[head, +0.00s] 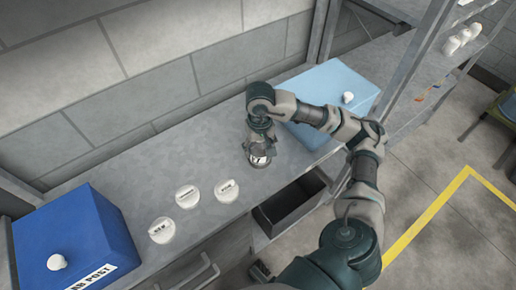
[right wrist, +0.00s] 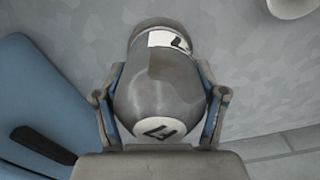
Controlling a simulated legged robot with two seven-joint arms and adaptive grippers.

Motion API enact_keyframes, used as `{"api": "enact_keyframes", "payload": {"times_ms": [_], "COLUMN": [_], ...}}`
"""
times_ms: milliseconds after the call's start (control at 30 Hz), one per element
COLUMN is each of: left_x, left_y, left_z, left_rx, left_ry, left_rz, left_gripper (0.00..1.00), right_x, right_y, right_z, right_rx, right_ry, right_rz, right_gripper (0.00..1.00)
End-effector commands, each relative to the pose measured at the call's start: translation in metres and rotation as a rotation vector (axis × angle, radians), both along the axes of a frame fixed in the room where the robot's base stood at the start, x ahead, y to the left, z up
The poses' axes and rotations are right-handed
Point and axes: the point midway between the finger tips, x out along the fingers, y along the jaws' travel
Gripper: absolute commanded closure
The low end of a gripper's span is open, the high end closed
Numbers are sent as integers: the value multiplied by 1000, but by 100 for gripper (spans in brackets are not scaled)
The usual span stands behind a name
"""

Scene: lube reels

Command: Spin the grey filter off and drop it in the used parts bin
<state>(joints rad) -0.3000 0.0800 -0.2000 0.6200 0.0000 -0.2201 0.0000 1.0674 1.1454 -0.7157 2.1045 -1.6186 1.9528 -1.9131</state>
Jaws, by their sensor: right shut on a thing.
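The grey filter (right wrist: 160,85) is a rounded grey canister with a white band and a white, dark-marked end. My right gripper (right wrist: 160,108) has one finger on each side of it and is shut on it. In the head view the right gripper (head: 259,141) points down over the bench, and the filter (head: 260,160) shows only in part below it. I cannot tell whether the filter touches the bench. An open dark bin (head: 292,207) sits below the bench's front edge, to the right of the filter; no used-parts label is readable. My left gripper is not in view.
A light blue box (head: 330,78) with a white knob stands behind and right of the gripper. Several white labelled discs (head: 187,196) lie on the grey bench (head: 150,165). A dark blue box (head: 70,235) stands at left. Metal shelving (head: 410,75) rises at right.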

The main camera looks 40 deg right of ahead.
Motion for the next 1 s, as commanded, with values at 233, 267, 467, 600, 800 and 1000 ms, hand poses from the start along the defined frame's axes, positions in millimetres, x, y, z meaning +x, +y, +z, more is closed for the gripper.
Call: {"api": "enact_keyframes", "payload": {"times_ms": [233,267,467,600,800,1000], "left_x": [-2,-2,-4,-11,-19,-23], "left_y": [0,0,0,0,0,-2], "left_z": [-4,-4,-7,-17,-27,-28], "left_rx": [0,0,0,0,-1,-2], "left_ry": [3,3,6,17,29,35], "left_rz": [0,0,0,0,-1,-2], "left_gripper": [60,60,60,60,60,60], "right_x": [-1,-1,0,0,1,1], "right_y": [1,1,1,1,1,0], "right_z": [-4,-4,-6,-8,-7,-7], "right_rx": [1,1,1,1,0,0], "right_ry": [7,7,7,7,6,5], "right_rz": [56,56,83,214,427,504], "right_gripper": [78,78,78,78,78,77]}}
